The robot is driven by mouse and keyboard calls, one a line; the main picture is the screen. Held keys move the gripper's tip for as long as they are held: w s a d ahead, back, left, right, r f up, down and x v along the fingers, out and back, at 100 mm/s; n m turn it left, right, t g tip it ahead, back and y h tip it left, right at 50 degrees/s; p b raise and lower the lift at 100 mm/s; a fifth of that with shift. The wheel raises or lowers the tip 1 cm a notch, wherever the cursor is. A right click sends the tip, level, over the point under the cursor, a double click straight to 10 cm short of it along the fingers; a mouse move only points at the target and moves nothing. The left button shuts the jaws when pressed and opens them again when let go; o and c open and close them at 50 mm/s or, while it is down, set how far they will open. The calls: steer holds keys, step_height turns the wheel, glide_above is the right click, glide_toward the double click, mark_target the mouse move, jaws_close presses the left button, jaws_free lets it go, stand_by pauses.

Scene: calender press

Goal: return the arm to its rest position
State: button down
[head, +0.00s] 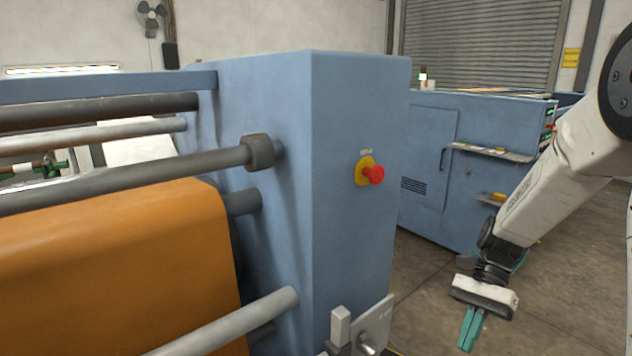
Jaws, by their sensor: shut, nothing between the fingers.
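My gripper (469,329) hangs at the end of my white arm (560,170) at the lower right of the head view. Its teal fingers point down and are shut with nothing between them. It is over the floor, to the right of the blue press housing (355,230), and looks clear of it. The upper part of my arm is cut off by the right edge of the picture.
A red stop button (374,175) on a yellow base sticks out from the housing. Rollers (120,180) and an orange roll (110,270) are at left. A second blue machine (430,165) stands behind. The floor (420,300) around the gripper looks clear.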

steer(key=s+a+r+n+t+h, duration=0.2)
steer(key=s+r+n+t+h, duration=0.4)
steer(key=s+r+n, duration=0.5)
steer(key=s+r+t, duration=0.2)
steer(key=s+r, duration=0.2)
steer(key=s, duration=0.3)
steer(key=shift+r+n, duration=0.3)
steer(key=shift+r, duration=0.1)
